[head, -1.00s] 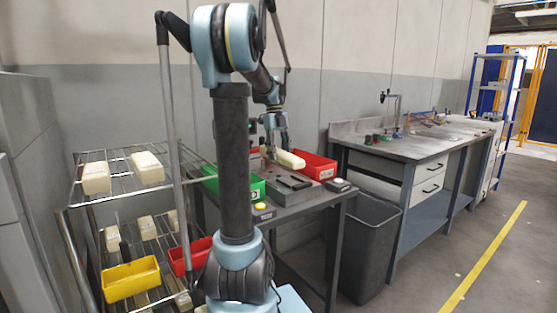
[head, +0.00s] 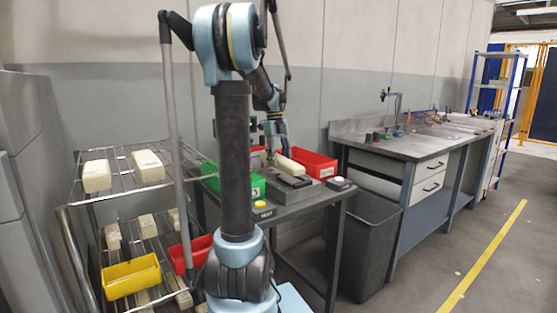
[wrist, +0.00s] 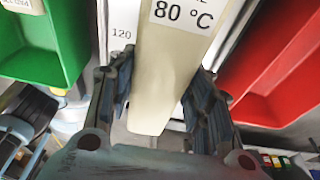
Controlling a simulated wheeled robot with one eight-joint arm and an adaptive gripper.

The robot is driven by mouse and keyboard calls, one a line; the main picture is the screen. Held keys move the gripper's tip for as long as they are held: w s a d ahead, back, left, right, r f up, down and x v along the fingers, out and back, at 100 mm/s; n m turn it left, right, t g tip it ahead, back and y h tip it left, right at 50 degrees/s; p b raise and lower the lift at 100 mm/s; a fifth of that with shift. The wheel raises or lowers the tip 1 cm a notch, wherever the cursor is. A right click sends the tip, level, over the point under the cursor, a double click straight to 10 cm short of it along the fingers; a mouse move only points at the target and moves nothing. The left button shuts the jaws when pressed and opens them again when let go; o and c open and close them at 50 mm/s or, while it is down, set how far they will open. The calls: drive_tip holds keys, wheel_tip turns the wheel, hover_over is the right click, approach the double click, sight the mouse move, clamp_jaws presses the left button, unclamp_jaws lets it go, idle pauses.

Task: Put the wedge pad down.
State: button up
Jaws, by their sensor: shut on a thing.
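The wedge pad is a long cream block (head: 289,165) with a white label reading "80 °C". In the head view it is just above or on the grey fixture (head: 296,188) on the small table; I cannot tell whether it touches. My gripper (head: 272,156) is shut on the pad from above. In the wrist view the pad (wrist: 158,75) runs down between the two dark fingers of my gripper (wrist: 163,95). A pale surface marked "120" (wrist: 124,30) shows behind it.
A green bin (head: 256,187) and a red bin (head: 318,165) flank the fixture. A yellow-button box (head: 263,208) and another small box (head: 339,184) sit near the table edge. A wire rack (head: 125,178) with cream blocks stands left. A grey waste bin (head: 363,245) stands right.

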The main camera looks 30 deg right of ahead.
drive_tip(key=o, duration=1.2)
drive_tip(key=shift+r, duration=0.1)
drive_tip(key=v, duration=1.3)
drive_tip(key=shift+s, duration=0.1)
